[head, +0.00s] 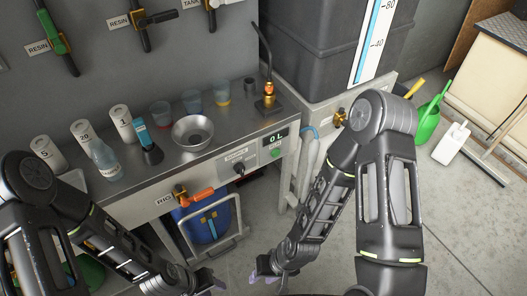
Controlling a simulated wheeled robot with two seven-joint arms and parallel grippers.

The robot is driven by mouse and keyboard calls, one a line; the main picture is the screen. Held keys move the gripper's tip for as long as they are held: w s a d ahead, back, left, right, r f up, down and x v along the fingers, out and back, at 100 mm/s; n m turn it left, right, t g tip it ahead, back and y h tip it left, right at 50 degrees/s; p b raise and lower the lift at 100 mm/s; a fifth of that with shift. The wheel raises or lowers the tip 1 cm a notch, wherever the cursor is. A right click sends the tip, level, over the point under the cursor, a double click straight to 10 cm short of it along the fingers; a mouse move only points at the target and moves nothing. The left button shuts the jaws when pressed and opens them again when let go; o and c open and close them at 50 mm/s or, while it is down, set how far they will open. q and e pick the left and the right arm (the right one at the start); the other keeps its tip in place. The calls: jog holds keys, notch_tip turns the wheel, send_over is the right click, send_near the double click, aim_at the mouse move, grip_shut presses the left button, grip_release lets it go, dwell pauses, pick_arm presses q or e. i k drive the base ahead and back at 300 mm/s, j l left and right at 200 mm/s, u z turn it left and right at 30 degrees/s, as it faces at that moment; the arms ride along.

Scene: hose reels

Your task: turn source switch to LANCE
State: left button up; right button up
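The source switch (239,169) is a small black knob on the front panel of the steel bench, under a small label too blurred to read. Its exact pointing direction is too small to tell, and I cannot make out the word LANCE. My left gripper (214,283) is low at the bottom of the view, below the bench front and apart from the switch. My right gripper (264,280) is just right of it, also low and away from the switch. Both grippers are small and partly hidden, so their opening is unclear. I see nothing held.
Right of the switch are a green button (276,153) and a display (274,138) reading 0 L. An orange-handled valve (198,196) sticks out to the left. A funnel bowl (192,132), bottles and cups stand on the bench (185,167). A blue drum (208,219) stands below.

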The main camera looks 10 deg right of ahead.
aim_at(239, 168)
jog(key=l, duration=0.5)
jog(key=k+l+u, duration=0.1)
jog(key=l, duration=0.4)
jog(key=k+l, duration=0.1)
jog(key=l, duration=0.4)
